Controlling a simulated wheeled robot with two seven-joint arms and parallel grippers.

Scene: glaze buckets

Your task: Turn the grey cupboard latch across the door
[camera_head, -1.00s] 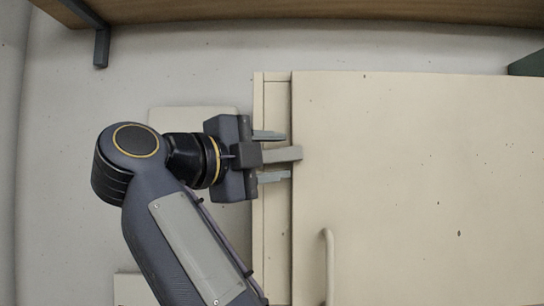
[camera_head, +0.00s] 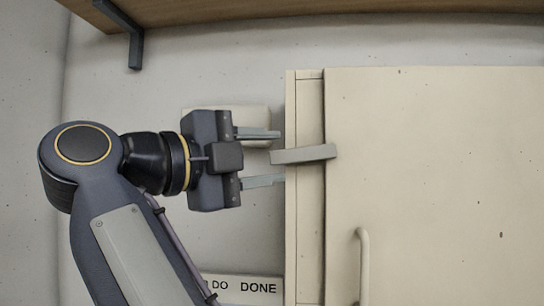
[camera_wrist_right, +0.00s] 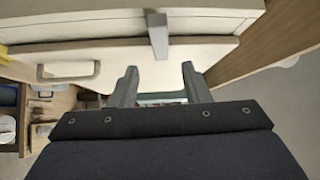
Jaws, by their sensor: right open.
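The grey cupboard latch (camera_head: 304,154) is a flat bar lying nearly level, slightly tilted, across the seam between the cupboard's frame and its door (camera_head: 440,170). It also shows in the right wrist view (camera_wrist_right: 158,36). My right gripper (camera_head: 262,158) is open and empty just left of the latch. Its two fingers point right, one above and one below the latch's height, with a gap between the fingertips and the cupboard side. The right wrist view shows both fingers (camera_wrist_right: 158,82) apart, with the latch beyond them. My left gripper is not in view.
A curved door handle (camera_head: 363,265) is on the door below the latch. A wooden shelf (camera_head: 330,10) with a dark bracket (camera_head: 136,45) runs along the top. A "DO DONE" sign (camera_head: 250,288) is at the bottom, and a pale plate (camera_head: 255,115) is on the wall behind the gripper.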

